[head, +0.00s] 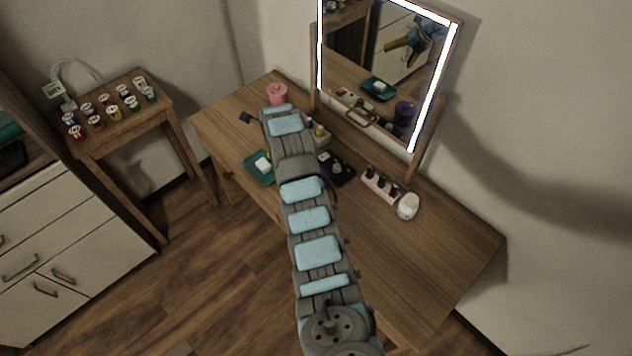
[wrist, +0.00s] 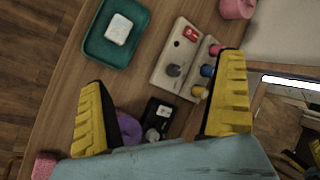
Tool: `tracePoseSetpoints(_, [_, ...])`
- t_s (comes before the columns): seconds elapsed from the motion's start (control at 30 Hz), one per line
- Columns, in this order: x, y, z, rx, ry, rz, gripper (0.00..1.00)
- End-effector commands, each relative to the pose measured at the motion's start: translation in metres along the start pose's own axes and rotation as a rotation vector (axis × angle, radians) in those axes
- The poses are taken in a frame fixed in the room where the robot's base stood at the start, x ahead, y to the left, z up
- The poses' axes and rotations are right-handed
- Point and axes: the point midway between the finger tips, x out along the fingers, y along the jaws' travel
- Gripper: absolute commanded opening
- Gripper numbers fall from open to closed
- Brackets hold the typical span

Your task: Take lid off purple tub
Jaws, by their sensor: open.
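The purple tub (wrist: 130,126) shows in the wrist view low between my fingers, close beside the left finger. My gripper's palm hides its lower part, and I cannot make out the lid's edge. In the head view the fingers are seen only as a reflection.
A teal tray (head: 256,172) with white soap (head: 263,163), a pink pot (head: 277,94), a bottle rack (wrist: 168,78), a black tray (head: 345,175) and a white jar (head: 408,206) stand on the desk. The lit mirror (head: 455,75) rises behind. The desk's right end is clear.

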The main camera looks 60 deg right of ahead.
Motion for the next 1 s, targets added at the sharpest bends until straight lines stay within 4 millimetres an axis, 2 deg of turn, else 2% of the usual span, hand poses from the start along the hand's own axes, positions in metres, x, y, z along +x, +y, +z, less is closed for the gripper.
tracePoseSetpoints(0.03, [-0.005,-0.004,-0.021,0.082,0.026,0.049,1.0])
tracePoseSetpoints(0.1, [-0.015,0.0,-0.048,0.197,0.068,0.135,1.0])
tracePoseSetpoints(0.2, [-0.034,0.006,-0.079,0.348,0.125,0.242,1.0])
tracePoseSetpoints(0.4, [-0.069,0.019,-0.118,0.567,0.215,0.4,1.0])
tracePoseSetpoints(0.53, [-0.083,0.024,-0.128,0.634,0.247,0.45,1.0])
tracePoseSetpoints(0.63, [-0.084,0.027,-0.132,0.653,0.256,0.464,1.0])
tracePoseSetpoints(0.93, [-0.059,0.042,-0.134,0.652,0.257,0.467,1.0])
tracePoseSetpoints(1.0, [-0.048,0.049,-0.136,0.654,0.259,0.47,1.0])
